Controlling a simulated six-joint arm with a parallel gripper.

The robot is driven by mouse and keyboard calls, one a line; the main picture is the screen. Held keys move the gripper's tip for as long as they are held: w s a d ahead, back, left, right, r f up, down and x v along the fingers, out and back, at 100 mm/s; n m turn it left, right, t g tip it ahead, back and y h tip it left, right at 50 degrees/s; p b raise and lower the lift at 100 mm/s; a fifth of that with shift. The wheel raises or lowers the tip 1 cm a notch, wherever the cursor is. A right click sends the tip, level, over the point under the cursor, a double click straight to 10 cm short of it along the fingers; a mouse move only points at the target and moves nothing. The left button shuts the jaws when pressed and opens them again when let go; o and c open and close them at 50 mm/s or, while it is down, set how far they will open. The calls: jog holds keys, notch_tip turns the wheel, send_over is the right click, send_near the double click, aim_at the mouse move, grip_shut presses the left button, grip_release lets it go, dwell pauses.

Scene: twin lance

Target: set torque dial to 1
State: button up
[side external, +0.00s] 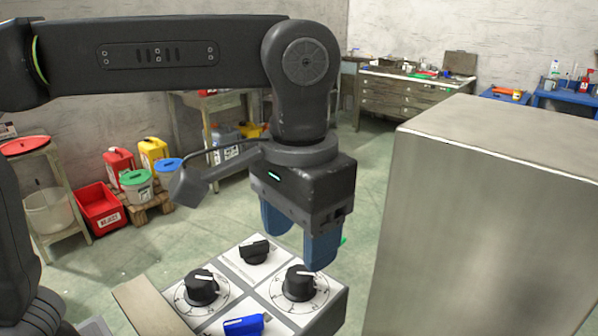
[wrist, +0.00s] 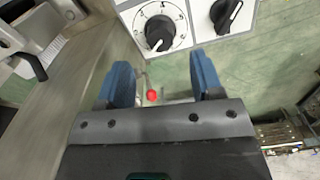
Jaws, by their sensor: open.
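A control panel (side external: 222,274) carries two black dials on round white scales, a left dial (side external: 201,287) and a right dial (side external: 299,283). I cannot read which is the torque dial. A smaller black knob (side external: 255,251) sits at the back and a blue switch (side external: 245,325) at the front. My gripper (side external: 298,245) is open and empty, fingers down, above and behind the right dial. In the wrist view a scaled dial (wrist: 158,32) and a knob (wrist: 227,12) lie beyond my open fingers (wrist: 163,82).
A tall grey metal block (side external: 480,220) stands close to the right of my gripper. A small red ball (wrist: 151,95) shows between the fingers in the wrist view, apparently below them. Bins (side external: 100,205) and workbenches (side external: 410,95) are far behind.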

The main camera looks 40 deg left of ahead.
aim_at(299, 273)
notch_tip(299, 273, up, 8)
dwell(0.4)
jog(key=shift+r, duration=0.1)
jog(key=s+a+f+n+t+h, duration=0.1)
jog(key=a+f+t, duration=0.35)
jog(key=a, duration=0.95)
jog(key=s+a+f, duration=0.3)
jog(key=a+f, duration=0.1)
jog(key=f, duration=0.2)
jog(key=s+a+f+t+y, duration=0.1)
jog(key=s+a+f, duration=0.2)
jog(key=f, duration=0.3)
jog(key=shift+a+f+n, duration=0.35)
jog(key=shift+a+n, duration=0.05)
jog(key=shift+a, duration=0.3)
